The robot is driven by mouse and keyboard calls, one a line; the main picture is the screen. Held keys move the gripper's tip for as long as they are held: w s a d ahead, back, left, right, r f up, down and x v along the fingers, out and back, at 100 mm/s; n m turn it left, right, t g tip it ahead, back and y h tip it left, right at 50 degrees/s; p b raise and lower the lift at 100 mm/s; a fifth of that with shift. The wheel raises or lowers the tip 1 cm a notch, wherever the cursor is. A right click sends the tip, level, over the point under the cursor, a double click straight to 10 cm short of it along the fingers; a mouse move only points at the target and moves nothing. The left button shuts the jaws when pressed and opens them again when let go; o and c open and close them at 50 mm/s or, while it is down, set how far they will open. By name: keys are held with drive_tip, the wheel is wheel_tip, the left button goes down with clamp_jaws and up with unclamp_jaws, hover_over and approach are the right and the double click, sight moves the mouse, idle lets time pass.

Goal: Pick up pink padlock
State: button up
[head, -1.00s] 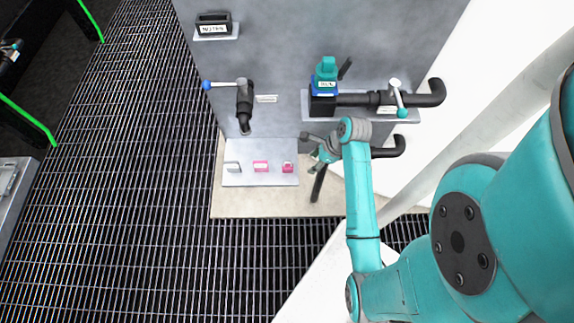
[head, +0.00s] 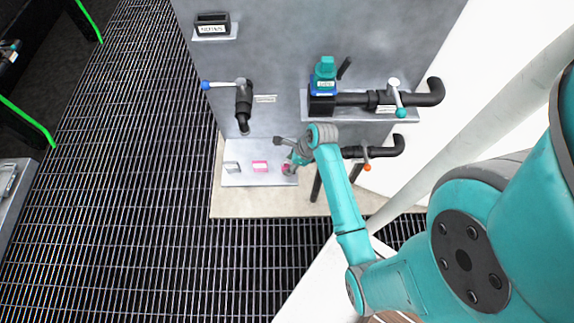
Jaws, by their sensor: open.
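A small pink item (head: 285,168), which looks like the pink padlock, sits at the right end of a light grey shelf (head: 240,181) low on the grey panel. My gripper (head: 290,171) is right at it and hides most of it. The gripper is open; whether its fingers touch or straddle the item I cannot tell. A second pink item (head: 260,167), flat and rectangular, lies in the middle of the shelf. A grey and white item (head: 232,168) lies at its left.
Above the shelf, a valve with a blue-tipped handle (head: 222,84) sticks out of the panel. To the right are a blue and teal device (head: 324,80), black pipes (head: 428,95) and an orange-tipped valve (head: 366,160). Open floor grating lies to the left.

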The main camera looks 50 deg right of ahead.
clamp_jaws()
idle(0.4)
